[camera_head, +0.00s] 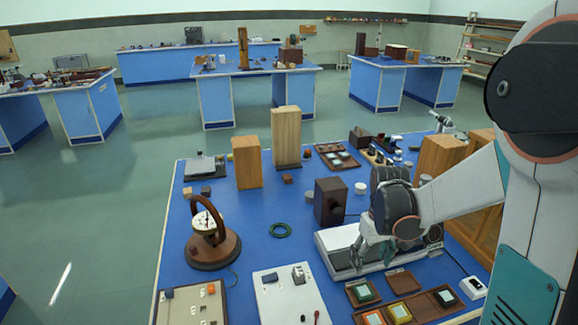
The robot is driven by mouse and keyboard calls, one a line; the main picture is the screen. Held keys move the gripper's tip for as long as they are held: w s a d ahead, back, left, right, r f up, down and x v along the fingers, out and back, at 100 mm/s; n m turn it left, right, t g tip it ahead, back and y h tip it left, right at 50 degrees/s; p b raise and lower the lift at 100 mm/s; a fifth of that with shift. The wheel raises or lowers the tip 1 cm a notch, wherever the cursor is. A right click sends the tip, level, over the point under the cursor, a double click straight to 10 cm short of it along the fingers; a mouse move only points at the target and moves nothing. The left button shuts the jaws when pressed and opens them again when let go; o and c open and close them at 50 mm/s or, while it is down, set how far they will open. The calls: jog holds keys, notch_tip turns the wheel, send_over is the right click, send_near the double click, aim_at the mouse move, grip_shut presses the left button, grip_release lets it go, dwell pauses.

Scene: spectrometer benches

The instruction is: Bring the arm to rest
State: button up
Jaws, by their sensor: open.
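My gripper (362,256) hangs at the end of my arm, which comes in from the right side of the picture. It points down over the white flat instrument (338,262) on the blue bench (262,200). The fingers look spread, with nothing visible between them. I cannot tell whether the fingertips touch the instrument. The arm hides part of the bench's right side.
A dark box (330,201) stands close left of my gripper. Wooden blocks (286,136) stand farther back. Small framed samples (362,292) lie in front. Bare blue surface shows left of centre.

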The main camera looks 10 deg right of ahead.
jog(key=s+a+r+t, duration=0.1)
jog(key=a+r+t, duration=0.2)
jog(key=a+r, duration=0.65)
jog(key=s+a+r+t, duration=0.2)
jog(key=s, duration=0.4)
jog(key=s+a+r+t, duration=0.2)
jog(key=s+r, duration=0.1)
jog(key=s, duration=0.2)
jog(key=shift+s+a+r, duration=0.3)
jog(key=shift+s+r, duration=0.05)
